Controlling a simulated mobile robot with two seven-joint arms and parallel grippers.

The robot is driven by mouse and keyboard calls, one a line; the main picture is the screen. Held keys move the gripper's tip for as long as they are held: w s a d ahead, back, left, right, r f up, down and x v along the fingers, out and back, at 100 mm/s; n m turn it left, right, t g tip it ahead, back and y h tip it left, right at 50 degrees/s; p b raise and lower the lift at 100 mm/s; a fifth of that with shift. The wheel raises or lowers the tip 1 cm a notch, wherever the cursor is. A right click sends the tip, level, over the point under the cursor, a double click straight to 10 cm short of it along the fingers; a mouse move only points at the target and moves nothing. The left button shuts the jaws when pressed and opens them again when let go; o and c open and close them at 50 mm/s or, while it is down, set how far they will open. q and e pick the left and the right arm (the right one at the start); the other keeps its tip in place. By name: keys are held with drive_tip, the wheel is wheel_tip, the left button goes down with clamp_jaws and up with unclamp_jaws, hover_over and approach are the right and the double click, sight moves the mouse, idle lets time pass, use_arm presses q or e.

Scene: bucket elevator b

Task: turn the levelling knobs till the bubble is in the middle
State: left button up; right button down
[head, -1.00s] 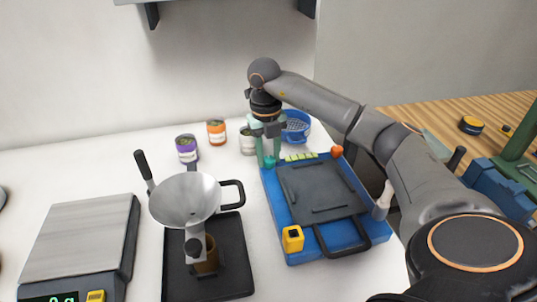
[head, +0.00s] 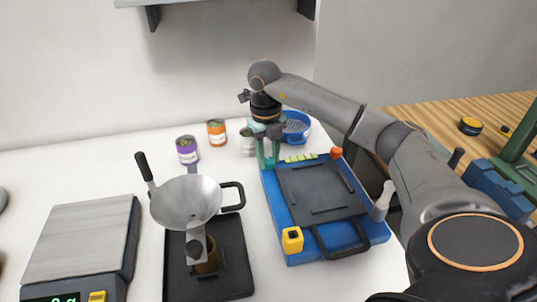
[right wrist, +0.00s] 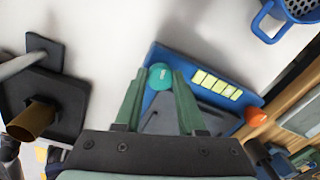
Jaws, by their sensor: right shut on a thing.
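The blue base (head: 283,230) carries a dark grey plate (head: 318,188) and stands on the white table. Its teal knob (right wrist: 160,76) is at the back left corner, between the green fingers of my right gripper (right wrist: 159,82), which is shut on it. In the head view my right gripper (head: 267,152) points down at that corner and partly hides the knob. A red-orange knob (head: 336,152) is at the back right, also seen in the right wrist view (right wrist: 255,116). A yellow knob (head: 292,239) is at the front left. A row of yellow-green segments (head: 300,158) runs along the back edge; no bubble is discernible. My left gripper is out of view.
A metal funnel (head: 186,201) on a black stand (head: 233,262) is left of the base. A scale (head: 80,240) is farther left. Several cans, including a purple one (head: 187,151), and a blue strainer (head: 297,126) stand behind. A pale-handled tool (head: 382,200) is at the right.

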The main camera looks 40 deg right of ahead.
sight(269, 162)
drive_tip(key=n, duration=0.4)
drive_tip(key=shift+r+n+p, duration=0.1)
drive_tip(key=shift+n+p, duration=0.2)
drive_tip(key=shift+p, duration=0.1)
drive_tip(key=n, duration=0.4)
drive_tip(key=shift+n, duration=0.3)
drive_tip(key=c, duration=0.5)
unclamp_jaws()
wheel_tip(269, 162, up, 12)
drive_tip(key=shift+s+a+r+p, duration=0.2)
drive_tip(key=shift+s+p, duration=0.05)
drive_tip(key=shift+p, duration=0.1)
drive_tip(key=shift+s+f, duration=0.1)
idle(0.4)
